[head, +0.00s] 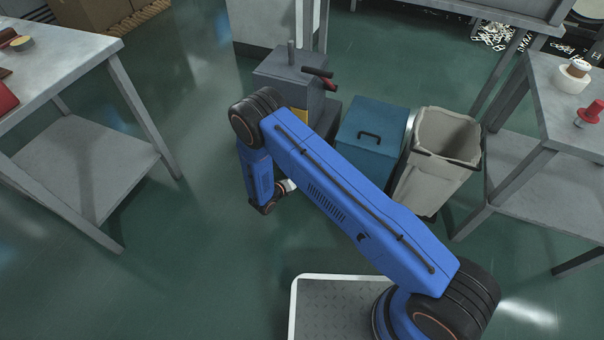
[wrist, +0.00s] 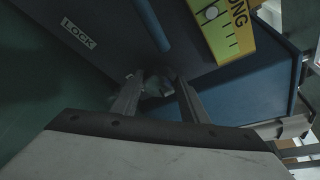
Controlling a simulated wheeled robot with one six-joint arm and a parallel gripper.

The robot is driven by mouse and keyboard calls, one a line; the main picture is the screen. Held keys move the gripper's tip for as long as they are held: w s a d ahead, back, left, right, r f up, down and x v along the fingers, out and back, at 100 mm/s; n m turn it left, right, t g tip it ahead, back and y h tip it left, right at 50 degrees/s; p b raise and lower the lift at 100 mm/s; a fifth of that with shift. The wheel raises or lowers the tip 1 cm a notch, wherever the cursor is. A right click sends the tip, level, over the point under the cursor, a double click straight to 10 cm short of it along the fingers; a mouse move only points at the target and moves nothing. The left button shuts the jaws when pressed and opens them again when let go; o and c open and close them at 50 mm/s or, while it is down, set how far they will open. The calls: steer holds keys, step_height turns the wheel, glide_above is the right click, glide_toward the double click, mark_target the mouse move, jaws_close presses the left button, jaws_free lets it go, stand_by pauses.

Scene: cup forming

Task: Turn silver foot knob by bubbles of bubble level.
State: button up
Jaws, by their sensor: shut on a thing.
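In the wrist view my gripper (wrist: 156,92) is shut on a small silver foot knob (wrist: 156,84) low beside the dark grey machine. The knob is partly hidden between the fingers and in shade. The machine's side (wrist: 90,45) carries a LOCK label. A yellow panel (wrist: 222,30) with tick marks, a white dot and the letters ONG is cut off at the top edge. I cannot tell whether the dot is the level's bubble. In the head view the grey machine (head: 287,72) stands beyond my blue arm, which hides the knob and most of the gripper.
A blue bin with a black handle (head: 372,137) stands right of the machine, and a grey-white open bin (head: 440,150) beside it. Steel tables stand at left (head: 60,60) and right (head: 560,100). The green floor (head: 170,240) at left is clear.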

steer(key=shift+n+h, duration=0.4)
steer(key=o, duration=1.1)
steer(key=shift+c, duration=0.2)
steer(key=v, duration=1.7)
steer(key=shift+s, duration=0.2)
steer(key=shift+a, duration=0.1)
